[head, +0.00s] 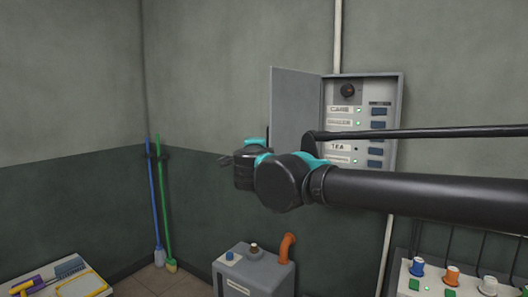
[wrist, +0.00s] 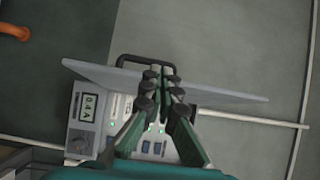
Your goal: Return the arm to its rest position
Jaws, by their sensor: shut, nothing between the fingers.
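My arm reaches in from the right of the head view, in front of the wall panel. My gripper (head: 226,160) is at its left end, before the wall and left of the open panel door (head: 293,110). In the wrist view the fingers of my gripper (wrist: 160,72) are together and hold nothing. The grey switch panel (head: 390,90) hangs on the wall with its door swung open to the left. The wrist view shows the panel (wrist: 76,125) behind the fingers, with a display reading about 0.4 A, green lights and blue switches. Whether the fingers touch the door is unclear.
A control board (head: 455,275) with coloured knobs is at the lower right. A blue broom (head: 154,200) and a green broom (head: 162,200) lean in the corner. A table (head: 30,285) is at the lower left.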

